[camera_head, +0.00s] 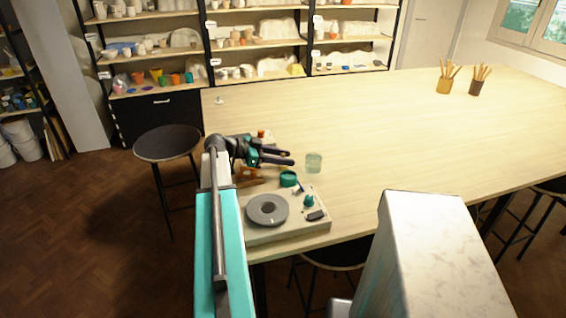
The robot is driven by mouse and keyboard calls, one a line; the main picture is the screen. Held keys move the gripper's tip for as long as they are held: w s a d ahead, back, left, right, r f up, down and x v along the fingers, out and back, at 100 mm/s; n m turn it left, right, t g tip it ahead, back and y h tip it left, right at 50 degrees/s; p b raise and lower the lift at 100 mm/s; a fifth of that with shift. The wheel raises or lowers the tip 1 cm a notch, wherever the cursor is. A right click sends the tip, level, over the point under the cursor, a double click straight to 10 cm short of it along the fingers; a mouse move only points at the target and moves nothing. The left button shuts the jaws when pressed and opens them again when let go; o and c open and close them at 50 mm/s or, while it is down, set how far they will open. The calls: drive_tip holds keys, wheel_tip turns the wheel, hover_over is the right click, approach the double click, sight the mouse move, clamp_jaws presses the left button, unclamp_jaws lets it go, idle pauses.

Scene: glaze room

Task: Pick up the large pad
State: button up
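A round grey disc with a darker centre (267,210) lies flat on a pale board (290,235) at the table's near left edge. It is the largest pad-like thing I see, but I cannot tell for sure that it is the large pad. My gripper (291,158) is above and behind the disc, well apart from it, over the far part of the board. Its two dark fingers point right with a gap between them; it looks open, with nothing visible between them. My arm hides part of the board's left side.
On the board are a teal round pot (288,179), a teal knobbed piece (308,201), a small dark block (316,215) and a brown-orange item (249,176). A clear glass (313,162) stands just beyond. The wooden table (400,140) is mostly clear; a stool (167,143) stands left.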

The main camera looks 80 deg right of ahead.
sight(283, 154)
idle(0.4)
clamp_jaws()
drive_tip(key=shift+r, duration=0.15)
drive_tip(key=shift+r+b, duration=1.2)
drive_tip(key=shift+r, duration=3.65)
drive_tip(key=shift+w, duration=0.1)
